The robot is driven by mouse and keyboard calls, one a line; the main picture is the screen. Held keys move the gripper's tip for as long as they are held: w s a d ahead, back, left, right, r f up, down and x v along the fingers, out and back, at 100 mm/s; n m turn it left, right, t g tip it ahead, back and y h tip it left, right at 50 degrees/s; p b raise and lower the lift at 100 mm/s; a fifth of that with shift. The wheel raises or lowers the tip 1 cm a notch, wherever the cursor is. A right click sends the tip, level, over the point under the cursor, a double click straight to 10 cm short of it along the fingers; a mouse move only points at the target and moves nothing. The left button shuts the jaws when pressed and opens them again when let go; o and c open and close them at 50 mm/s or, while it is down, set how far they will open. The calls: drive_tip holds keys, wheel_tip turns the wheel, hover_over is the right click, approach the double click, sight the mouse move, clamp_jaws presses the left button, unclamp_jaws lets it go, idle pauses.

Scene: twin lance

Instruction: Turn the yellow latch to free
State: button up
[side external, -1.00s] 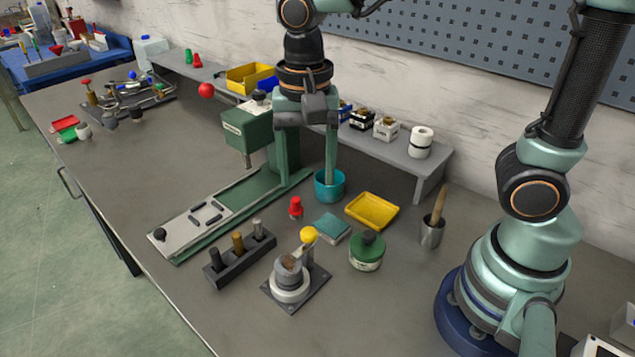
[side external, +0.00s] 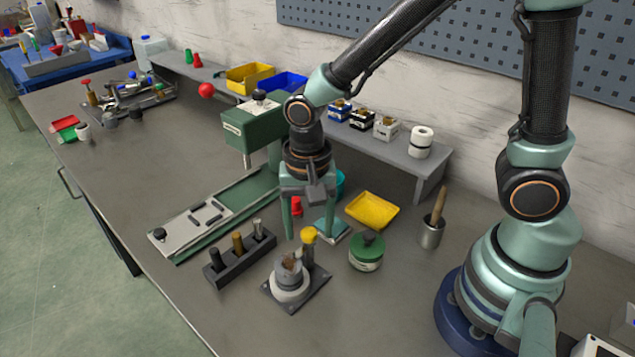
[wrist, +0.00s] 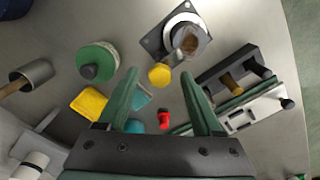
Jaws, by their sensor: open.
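The yellow latch knob (side external: 308,235) tops a short post on the dark square base of a round metal fixture (side external: 288,278). It also shows in the wrist view as a yellow knob (wrist: 160,75) beside the round fixture (wrist: 187,37). My gripper (side external: 308,236) is open and points down. In the wrist view its two fingers (wrist: 160,90) are spread with nothing gripped, and the yellow knob appears between and just beyond the tips. A small red peg (wrist: 164,119) lies in view between the fingers. Contact between fingers and knob cannot be made out.
A teal square pad (side external: 332,228), a green-lidded jar (side external: 367,250) and a yellow tray (side external: 372,210) stand to the right. A dark rack of pegs (side external: 240,258) is at the left. A green press (side external: 252,130) stands behind. Bare bench lies in front of the fixture.

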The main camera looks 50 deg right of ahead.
clamp_jaws()
drive_tip(key=shift+n, duration=0.3)
drive_tip(key=n, duration=1.3)
drive_tip(key=shift+n, duration=2.1)
